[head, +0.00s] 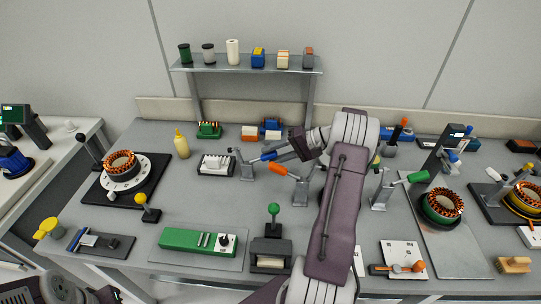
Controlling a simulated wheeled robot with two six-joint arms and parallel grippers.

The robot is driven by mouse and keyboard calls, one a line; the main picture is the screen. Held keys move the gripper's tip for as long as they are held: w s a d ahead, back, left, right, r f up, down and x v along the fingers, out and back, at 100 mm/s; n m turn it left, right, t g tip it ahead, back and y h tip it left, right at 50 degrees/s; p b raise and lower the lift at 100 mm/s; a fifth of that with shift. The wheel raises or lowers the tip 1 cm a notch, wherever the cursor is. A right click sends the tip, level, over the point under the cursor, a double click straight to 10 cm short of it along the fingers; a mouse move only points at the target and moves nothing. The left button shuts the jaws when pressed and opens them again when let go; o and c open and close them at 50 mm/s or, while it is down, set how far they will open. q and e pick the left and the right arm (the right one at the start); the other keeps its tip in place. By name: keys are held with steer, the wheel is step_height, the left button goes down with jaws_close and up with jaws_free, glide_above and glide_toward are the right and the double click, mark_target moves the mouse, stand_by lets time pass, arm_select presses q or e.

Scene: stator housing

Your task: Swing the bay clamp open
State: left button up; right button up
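Several lever clamps stand on the grey bench; I cannot tell for certain which is the bay clamp. One clamp (246,170) at the middle back has a blue handle (268,157). Just in front and to the right, another clamp (301,188) has an orange handle (279,169). A third clamp (380,192), right of my arm, has a green handle (417,177). My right gripper (277,154) points left at the blue handle, its fingers close to or at it. Whether it grips is too small to tell. My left gripper is out of view.
A green-knobbed press (271,250) and a green fixture (195,241) stand at the front. A copper-wound stator (121,164) sits on a turntable at left, another (442,205) at right. A shelf (245,64) rises behind. My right arm covers the bench's middle.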

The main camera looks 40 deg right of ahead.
steer(key=v, duration=0.7)
steer(key=shift+s+d+r, duration=0.15)
steer(key=shift+s+d, duration=0.05)
steer(key=shift+d, duration=0.1)
steer(key=shift+r, duration=0.1)
